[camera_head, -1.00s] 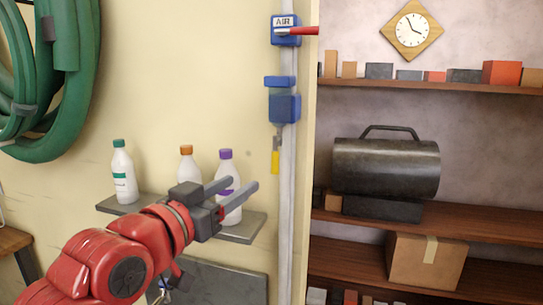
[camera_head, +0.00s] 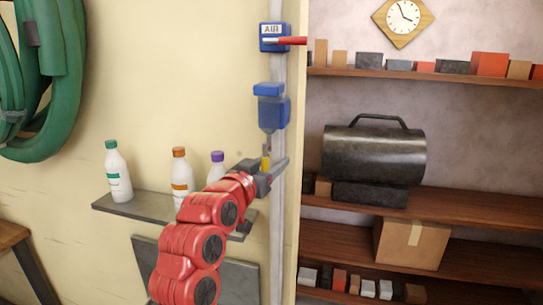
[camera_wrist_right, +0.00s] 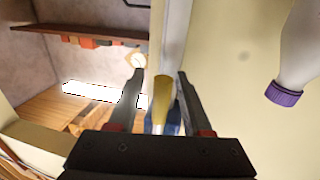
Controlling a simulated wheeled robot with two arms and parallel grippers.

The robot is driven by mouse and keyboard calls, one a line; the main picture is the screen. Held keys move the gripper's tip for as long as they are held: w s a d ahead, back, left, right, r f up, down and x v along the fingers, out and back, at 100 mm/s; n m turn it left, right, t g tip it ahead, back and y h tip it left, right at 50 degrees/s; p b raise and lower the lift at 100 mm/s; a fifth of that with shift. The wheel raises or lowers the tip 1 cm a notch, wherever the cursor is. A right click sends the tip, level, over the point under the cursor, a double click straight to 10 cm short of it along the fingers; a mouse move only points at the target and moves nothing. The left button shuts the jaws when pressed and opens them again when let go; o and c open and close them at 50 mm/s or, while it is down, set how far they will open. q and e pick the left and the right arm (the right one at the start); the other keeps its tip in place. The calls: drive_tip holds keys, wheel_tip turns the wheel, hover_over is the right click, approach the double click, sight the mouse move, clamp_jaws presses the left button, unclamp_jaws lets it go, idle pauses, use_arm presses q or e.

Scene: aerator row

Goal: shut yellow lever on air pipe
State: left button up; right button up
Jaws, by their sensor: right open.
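The air pipe (camera_head: 278,215) runs upright along the wall. A blue AIR box with a red lever (camera_head: 291,41) sits at its top, and a blue filter unit (camera_head: 272,108) is below it. The yellow lever (camera_head: 266,163) hangs down under the filter unit, its lower part hidden by my right gripper (camera_head: 268,168). In the right wrist view, the yellow lever (camera_wrist_right: 162,98) stands between the two open fingers of my right gripper (camera_wrist_right: 160,75), with a gap on each side. My left gripper is not in view.
A small grey shelf (camera_head: 130,207) left of the pipe holds white bottles, the purple-capped one (camera_head: 217,168) close to my right arm. A green hose (camera_head: 45,80) hangs at left. Wooden shelves with a dark heater (camera_head: 373,155) stand right of the wall's edge.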

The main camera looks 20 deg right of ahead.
clamp_jaws()
idle(0.3)
drive_tip(key=shift+w, duration=0.1)
idle(1.1)
